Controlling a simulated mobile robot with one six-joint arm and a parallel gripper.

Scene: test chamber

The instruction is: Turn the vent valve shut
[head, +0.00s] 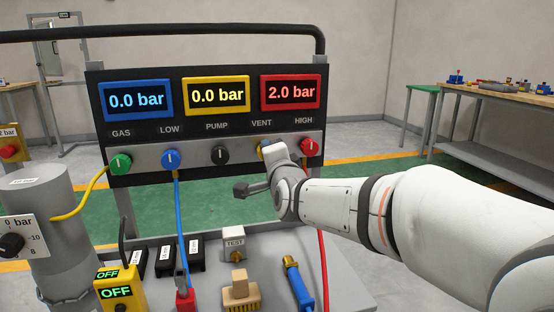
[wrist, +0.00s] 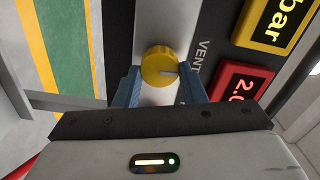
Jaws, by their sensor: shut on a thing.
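The vent valve is a round yellow knob (wrist: 157,60) on the grey strip of the panel, beside the VENT label (wrist: 203,55) in the wrist view. My gripper (wrist: 160,78) is shut on the knob, with one blue finger on each side. In the head view my wrist hides most of the knob and the fingers below the VENT label (head: 262,123).
The panel (head: 240,123) shows 0.0 bar on the blue display (head: 137,100), 0.0 on yellow (head: 216,94) and 2.0 on red (head: 290,92). The green (head: 121,163), blue (head: 171,159), black (head: 220,156) and red (head: 308,147) knobs flank the vent. Hoses and a cluttered bench lie below.

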